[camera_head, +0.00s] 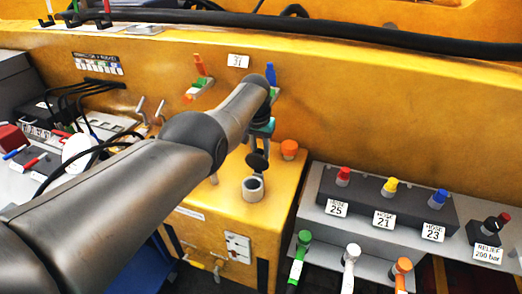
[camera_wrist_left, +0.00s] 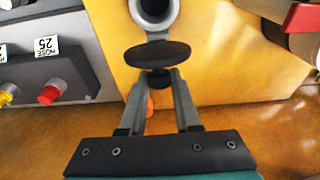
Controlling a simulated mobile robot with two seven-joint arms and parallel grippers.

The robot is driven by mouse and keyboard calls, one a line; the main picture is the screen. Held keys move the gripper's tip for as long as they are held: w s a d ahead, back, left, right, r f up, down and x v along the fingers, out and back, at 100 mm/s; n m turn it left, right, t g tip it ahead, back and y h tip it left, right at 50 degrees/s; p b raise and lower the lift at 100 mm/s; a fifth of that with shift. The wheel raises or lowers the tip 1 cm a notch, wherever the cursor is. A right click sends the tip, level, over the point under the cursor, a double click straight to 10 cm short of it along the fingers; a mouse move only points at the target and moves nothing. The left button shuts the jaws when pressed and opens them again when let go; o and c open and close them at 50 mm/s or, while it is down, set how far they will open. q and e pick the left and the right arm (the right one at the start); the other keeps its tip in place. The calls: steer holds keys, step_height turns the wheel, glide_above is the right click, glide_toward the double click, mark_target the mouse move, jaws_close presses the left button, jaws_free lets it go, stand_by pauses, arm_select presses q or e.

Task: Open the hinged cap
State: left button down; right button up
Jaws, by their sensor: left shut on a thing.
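The hinged cap is a dark round disc (camera_head: 257,161) just behind the grey filler neck (camera_head: 253,190) on the yellow box. The neck's round mouth shows uncovered, with a dark inside. In the left wrist view the cap (camera_wrist_left: 158,54) lies between the fingers and the neck (camera_wrist_left: 152,20), clear of most of the mouth. My left gripper (camera_head: 262,138) is over the box, pointing down. In the left wrist view its fingertips (camera_wrist_left: 159,79) are shut on a small dark part at the cap's near edge. The hinge cannot be made out. My right gripper is not in view.
An orange knob (camera_head: 289,149) stands on the yellow box (camera_head: 235,215) close right of the gripper. A grey hose panel (camera_head: 385,210) with coloured caps is further right. A yellow wall (camera_head: 400,110) rises behind. Levers (camera_head: 150,112) and cables stand at the left.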

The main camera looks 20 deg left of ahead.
mark_target(259, 149)
arm_select(q)
steer(key=shift+f, duration=0.1)
steer(key=c, duration=0.6)
jaws_free()
steer(key=shift+r+p, duration=0.5)
steer(key=shift+p, duration=0.05)
steer(key=r+p, duration=0.2)
steer(key=s+r+p, duration=0.1)
steer(key=r+p, duration=0.1)
steer(key=r, duration=0.1)
steer(key=shift+r+p, duration=0.1)
steer(key=shift+p, duration=0.3)
step_height(259, 149, up, 9)
steer(key=s+p, duration=0.1)
steer(key=shift+s, duration=0.4)
steer(key=shift+a+f, duration=0.1)
steer(key=shift+f, duration=0.1)
